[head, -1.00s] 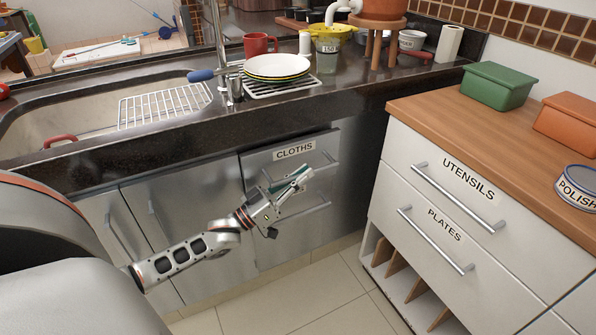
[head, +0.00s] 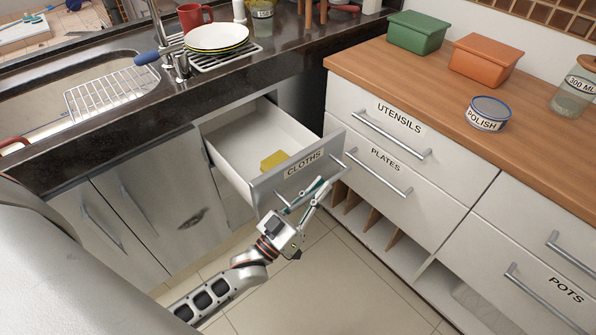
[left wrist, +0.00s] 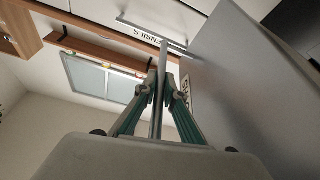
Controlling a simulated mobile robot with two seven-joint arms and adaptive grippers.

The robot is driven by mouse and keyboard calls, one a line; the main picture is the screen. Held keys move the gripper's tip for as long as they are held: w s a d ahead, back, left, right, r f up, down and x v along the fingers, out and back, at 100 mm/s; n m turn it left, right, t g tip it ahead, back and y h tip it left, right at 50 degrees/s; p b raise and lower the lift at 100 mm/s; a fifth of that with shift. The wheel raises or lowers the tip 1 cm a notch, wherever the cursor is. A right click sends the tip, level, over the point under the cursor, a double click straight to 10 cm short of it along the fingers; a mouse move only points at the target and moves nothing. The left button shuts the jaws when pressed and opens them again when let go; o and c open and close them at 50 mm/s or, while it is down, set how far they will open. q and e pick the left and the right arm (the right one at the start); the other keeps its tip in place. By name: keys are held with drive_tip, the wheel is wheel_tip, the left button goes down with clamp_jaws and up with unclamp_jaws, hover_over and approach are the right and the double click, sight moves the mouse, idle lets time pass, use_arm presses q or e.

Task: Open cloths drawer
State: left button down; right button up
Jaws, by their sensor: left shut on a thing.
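The cloths drawer (head: 262,183), grey-fronted with a white inside, stands well out from the cabinet under the sink counter. Its front carries a "CLOTHS" label (head: 304,164). A yellow cloth-like item (head: 273,160) lies inside near the front. My left gripper (head: 308,194) is at the drawer's front, shut on its bar handle. In the left wrist view the fingers (left wrist: 160,92) close on either side of the handle bar (left wrist: 158,88), with the grey drawer front (left wrist: 225,85) to the right. My right gripper is not in view.
The white unit with the utensils drawer (head: 377,118) and plates drawer (head: 365,158) stands close to the right of the open drawer. Tiled floor (head: 290,290) is clear below. Plates (head: 216,37) sit on the counter above.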

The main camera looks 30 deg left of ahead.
use_arm(q)
drive_tip(key=shift+s+d, duration=0.3)
drive_tip(key=shift+d, duration=0.45)
drive_tip(key=shift+s+d, duration=0.35)
drive_tip(key=shift+d, duration=0.45)
drive_tip(key=shift+s+d, duration=0.3)
drive_tip(key=shift+d, duration=0.45)
drive_tip(key=c, duration=2.1)
unclamp_jaws()
drive_tip(key=shift+c, duration=0.2)
drive_tip(key=s+a, duration=0.2)
drive_tip(key=s, duration=0.5)
drive_tip(key=s+a+f, duration=0.1)
drive_tip(key=s+a, duration=0.1)
drive_tip(key=s, duration=0.5)
drive_tip(key=shift+a, duration=0.3)
drive_tip(key=shift+f, duration=0.1)
